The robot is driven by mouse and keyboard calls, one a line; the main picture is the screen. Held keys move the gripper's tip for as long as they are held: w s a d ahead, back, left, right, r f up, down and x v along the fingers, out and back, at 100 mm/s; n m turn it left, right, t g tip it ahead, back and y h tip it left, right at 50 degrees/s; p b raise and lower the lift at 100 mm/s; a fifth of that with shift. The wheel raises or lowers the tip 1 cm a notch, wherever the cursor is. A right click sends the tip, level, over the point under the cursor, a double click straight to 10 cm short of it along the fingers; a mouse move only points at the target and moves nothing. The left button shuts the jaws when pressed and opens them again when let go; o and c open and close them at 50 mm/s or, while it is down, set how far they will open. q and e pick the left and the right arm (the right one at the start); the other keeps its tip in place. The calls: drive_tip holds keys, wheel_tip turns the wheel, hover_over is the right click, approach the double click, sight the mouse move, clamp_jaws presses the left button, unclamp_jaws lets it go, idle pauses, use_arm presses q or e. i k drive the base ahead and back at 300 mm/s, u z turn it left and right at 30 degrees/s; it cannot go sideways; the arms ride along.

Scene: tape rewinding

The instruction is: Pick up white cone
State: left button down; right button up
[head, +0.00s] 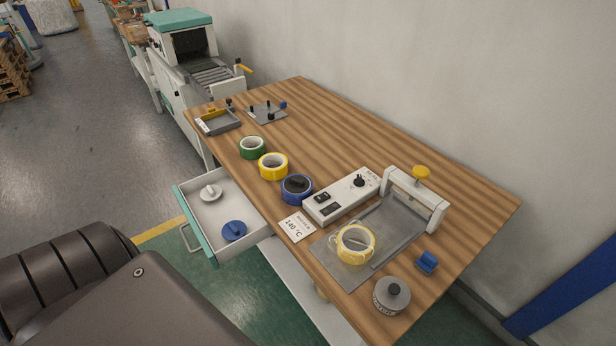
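The white cone (210,193) is a small white round piece with a raised top. It lies in the open drawer (199,214) at the left side of the wooden table. A blue piece of similar shape (234,231) lies in the same drawer, nearer the front, apart from the white one. A large dark part of my own body fills the lower left. Neither of my grippers shows in the head view.
The wooden table (410,192) carries green (252,147), yellow (273,167) and blue (297,189) tape rolls, a white control box (341,196), a press frame (414,198), a yellow-clear roll (356,244) and a grey round weight (391,296). The table's far right is clear.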

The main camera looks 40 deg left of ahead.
sight(210, 194)
drive_tip(key=u, duration=1.7)
